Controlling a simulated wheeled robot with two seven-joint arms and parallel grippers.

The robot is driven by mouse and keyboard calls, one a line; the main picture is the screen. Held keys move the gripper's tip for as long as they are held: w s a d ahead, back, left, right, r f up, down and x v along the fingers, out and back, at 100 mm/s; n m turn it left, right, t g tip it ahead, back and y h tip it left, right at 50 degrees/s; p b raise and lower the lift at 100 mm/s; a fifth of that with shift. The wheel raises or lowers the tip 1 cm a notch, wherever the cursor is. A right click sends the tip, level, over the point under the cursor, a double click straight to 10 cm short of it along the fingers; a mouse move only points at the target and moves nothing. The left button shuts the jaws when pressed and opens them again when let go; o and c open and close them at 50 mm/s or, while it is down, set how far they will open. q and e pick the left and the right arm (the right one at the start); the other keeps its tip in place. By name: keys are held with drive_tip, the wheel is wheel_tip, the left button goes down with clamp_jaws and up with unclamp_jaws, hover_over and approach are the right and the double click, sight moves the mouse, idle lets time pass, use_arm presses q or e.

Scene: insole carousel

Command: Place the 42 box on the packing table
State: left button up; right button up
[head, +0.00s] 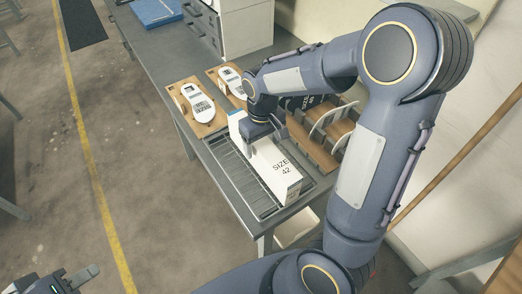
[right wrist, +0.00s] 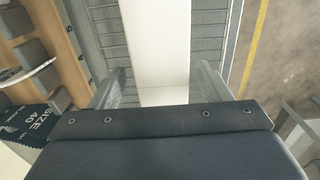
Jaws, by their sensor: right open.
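The white 42 box (head: 272,168), marked "SIZE 42", lies on a grey slatted rack (head: 233,172) at the near end of the table. My right gripper (head: 262,140) is over the far half of the box, pointing down. In the right wrist view the box (right wrist: 155,40) runs between the two open fingers, one on each side. I cannot tell whether the fingers touch it. My left gripper (head: 72,280) is low over the floor at the bottom left, away from the table, and partly cut off by the frame edge.
Two wooden stands with white insoles (head: 198,103) (head: 231,80) are beyond the box. A blue item (head: 156,11) lies farther back. Floor at left is clear.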

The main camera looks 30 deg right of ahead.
drive_tip(key=shift+a+f, duration=0.1)
drive_tip(key=shift+f, duration=1.25)
drive_tip(key=c, duration=1.2)
drive_tip(key=shift+c, duration=0.2)
drive_tip(key=shift+r, duration=0.2)
